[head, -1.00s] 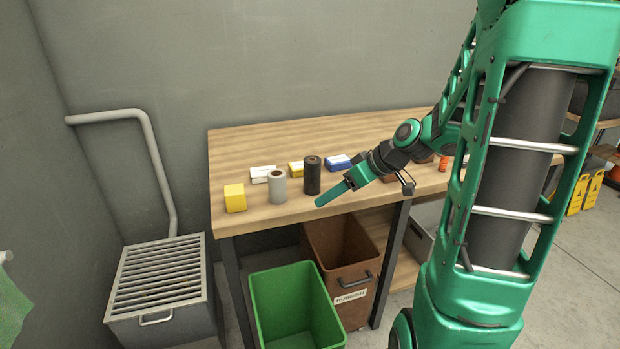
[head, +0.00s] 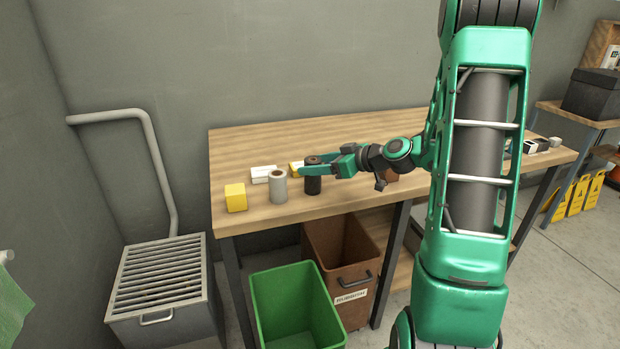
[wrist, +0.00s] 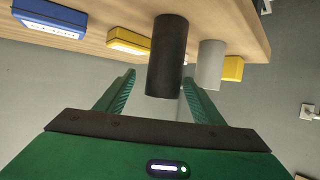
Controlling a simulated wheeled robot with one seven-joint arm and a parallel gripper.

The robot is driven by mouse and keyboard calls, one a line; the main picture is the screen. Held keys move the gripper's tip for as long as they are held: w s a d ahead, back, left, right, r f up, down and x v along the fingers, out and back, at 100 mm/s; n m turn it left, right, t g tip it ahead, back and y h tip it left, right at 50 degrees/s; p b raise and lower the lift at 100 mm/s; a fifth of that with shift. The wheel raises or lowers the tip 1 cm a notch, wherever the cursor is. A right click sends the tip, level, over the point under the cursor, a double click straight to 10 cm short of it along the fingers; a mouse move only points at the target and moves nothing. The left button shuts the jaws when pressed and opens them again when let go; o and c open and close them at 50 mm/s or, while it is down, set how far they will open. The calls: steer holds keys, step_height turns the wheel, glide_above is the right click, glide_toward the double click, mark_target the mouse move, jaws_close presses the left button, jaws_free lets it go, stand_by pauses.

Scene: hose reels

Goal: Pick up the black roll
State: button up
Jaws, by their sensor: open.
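The black roll (head: 313,186) stands upright on the wooden table, just right of a grey roll (head: 278,187). My gripper (head: 316,168) is at the black roll, with its green fingers reaching across the roll's upper part in the head view. In the wrist view the black roll (wrist: 167,58) stands between the two open fingers (wrist: 155,95), with a gap visible on its left side. The right finger lies close to it, between it and the grey roll (wrist: 210,65). I cannot tell whether either finger touches the roll.
A yellow block (head: 235,198) stands near the table's left end. A blue box (wrist: 50,17) shows in the wrist view. A green bin (head: 296,305) and a brown bin (head: 345,255) stand below the table's front edge.

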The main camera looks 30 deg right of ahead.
steer(key=x, duration=0.5)
steer(key=shift+s+a+f, duration=0.1)
steer(key=shift+a+f, duration=0.05)
steer(key=shift+a, duration=0.05)
steer(key=c, duration=1.2)
